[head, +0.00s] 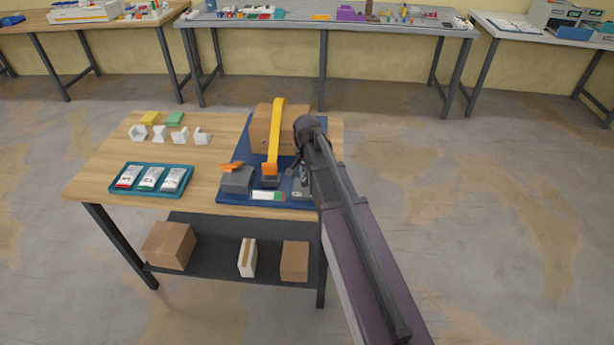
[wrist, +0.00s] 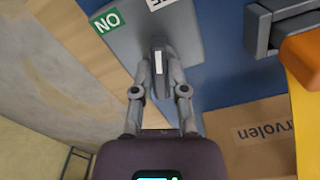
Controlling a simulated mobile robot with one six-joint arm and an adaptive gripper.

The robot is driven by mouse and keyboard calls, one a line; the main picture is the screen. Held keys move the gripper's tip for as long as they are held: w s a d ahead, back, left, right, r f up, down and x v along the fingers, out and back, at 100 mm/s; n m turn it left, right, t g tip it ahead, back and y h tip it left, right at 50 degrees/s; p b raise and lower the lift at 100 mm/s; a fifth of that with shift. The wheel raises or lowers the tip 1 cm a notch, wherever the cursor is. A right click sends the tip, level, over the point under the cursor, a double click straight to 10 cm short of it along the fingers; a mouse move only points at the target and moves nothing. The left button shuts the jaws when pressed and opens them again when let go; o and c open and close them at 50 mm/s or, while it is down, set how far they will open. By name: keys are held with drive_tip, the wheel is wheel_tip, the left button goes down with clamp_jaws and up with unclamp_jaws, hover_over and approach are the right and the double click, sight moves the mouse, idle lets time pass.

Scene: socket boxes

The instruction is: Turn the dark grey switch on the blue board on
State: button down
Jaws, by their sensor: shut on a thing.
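The blue board (head: 228,196) lies on the right part of the wooden table. The dark grey switch (wrist: 158,45) sits on a grey box (wrist: 192,28) on this board, and the box also shows at the board's right edge in the head view (head: 303,190). The switch lever has a pale stripe. My gripper (wrist: 158,66) is shut on the lever, one finger on each side; in the head view my gripper (head: 299,170) is over the box. I cannot tell the switch's setting.
A cardboard box (head: 262,130) and a yellow lever with an orange end (head: 274,135) stand left of my gripper. A grey box with an orange handle (head: 236,180) is further left. A teal tray (head: 187,190) holds packets.

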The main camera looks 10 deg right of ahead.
drive_tip(key=n, duration=1)
drive_tip(key=shift+s, duration=0.1)
idle(0.3)
drive_tip(key=c, duration=0.7)
unclamp_jaws()
drive_tip(key=shift+o, duration=0.2)
